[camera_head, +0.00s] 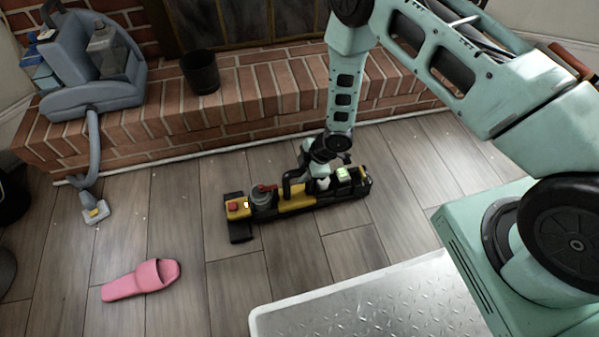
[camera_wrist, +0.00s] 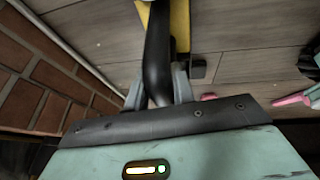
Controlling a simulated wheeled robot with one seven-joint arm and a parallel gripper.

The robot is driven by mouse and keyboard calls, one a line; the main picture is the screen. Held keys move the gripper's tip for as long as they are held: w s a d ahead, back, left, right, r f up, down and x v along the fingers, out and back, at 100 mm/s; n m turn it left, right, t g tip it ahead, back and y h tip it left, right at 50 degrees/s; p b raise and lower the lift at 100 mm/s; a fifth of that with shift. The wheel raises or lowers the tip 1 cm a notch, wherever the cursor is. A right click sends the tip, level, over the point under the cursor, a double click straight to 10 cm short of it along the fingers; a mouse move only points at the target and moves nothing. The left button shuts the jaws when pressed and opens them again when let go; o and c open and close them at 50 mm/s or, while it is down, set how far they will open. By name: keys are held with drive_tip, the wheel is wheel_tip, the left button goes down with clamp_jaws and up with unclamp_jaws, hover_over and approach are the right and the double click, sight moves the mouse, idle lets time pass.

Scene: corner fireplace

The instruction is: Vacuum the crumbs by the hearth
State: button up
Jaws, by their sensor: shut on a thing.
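A long black-and-yellow machine (camera_head: 297,199) with a red button and a black handle lies on the plank floor in front of the hearth. My gripper (camera_head: 318,172) is at the machine's middle in the head view. In the wrist view my gripper (camera_wrist: 158,88) is shut on the black handle (camera_wrist: 157,55), one finger on each side, with yellow body behind. A blue-grey cleaning machine (camera_head: 80,60) stands on the brick hearth at left; its hose runs down to a nozzle (camera_head: 95,212) on the floor. Tiny pale specks, possibly crumbs, dot the floor near the hearth.
The brick hearth (camera_head: 240,105) borders the floor behind, with a dark bucket (camera_head: 200,72) on it. A pink slipper (camera_head: 142,280) lies front left. A metal tread plate (camera_head: 360,305) is at the front. Floor between slipper and hearth is mostly clear.

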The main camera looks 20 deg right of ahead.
drive_tip(key=shift+d+p, duration=1.1)
drive_tip(key=shift+d, duration=3.9)
wheel_tip(320, 180, up, 6)
drive_tip(key=p, duration=0.5)
drive_tip(key=shift+r, duration=0.15)
drive_tip(key=shift+r+p, duration=0.3)
drive_tip(key=shift+p, duration=0.2)
drive_tip(key=shift+w, duration=0.1)
